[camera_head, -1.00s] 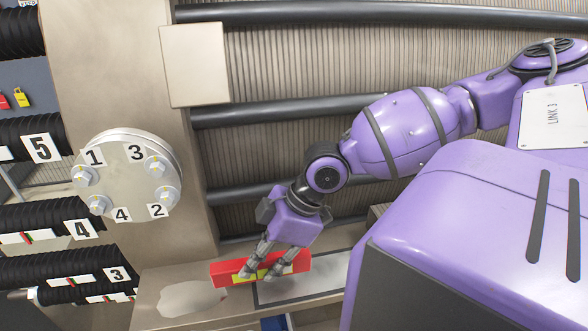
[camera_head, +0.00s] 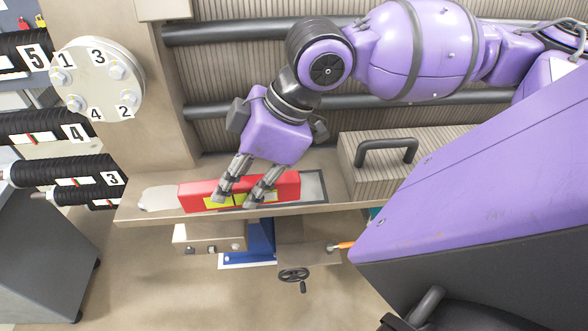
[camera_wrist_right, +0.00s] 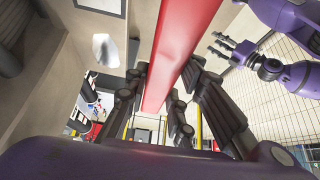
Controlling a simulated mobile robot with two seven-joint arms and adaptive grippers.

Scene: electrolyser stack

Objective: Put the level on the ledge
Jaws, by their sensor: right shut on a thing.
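My right gripper (camera_head: 234,201) is shut on the red level (camera_head: 194,197), which has yellow panels on its front. It holds the level lengthwise along the beige ledge (camera_head: 130,212), roughly horizontal. The level covers part of a dark-outlined grey rectangle (camera_head: 313,188) on the ledge. I cannot tell whether its underside touches the ledge. In the right wrist view the red level (camera_wrist_right: 180,45) runs between the fingers. My left gripper (camera_wrist_right: 224,48) shows there at the upper right, with its fingers apart and empty.
A pale patch (camera_head: 160,198) lies on the ledge left of the level. A ribbed box with a black handle (camera_head: 386,153) stands right of the ledge. A round bolted flange (camera_head: 97,80) is at the left. Below the ledge are a blue bracket (camera_head: 262,240) and a handwheel (camera_head: 294,275).

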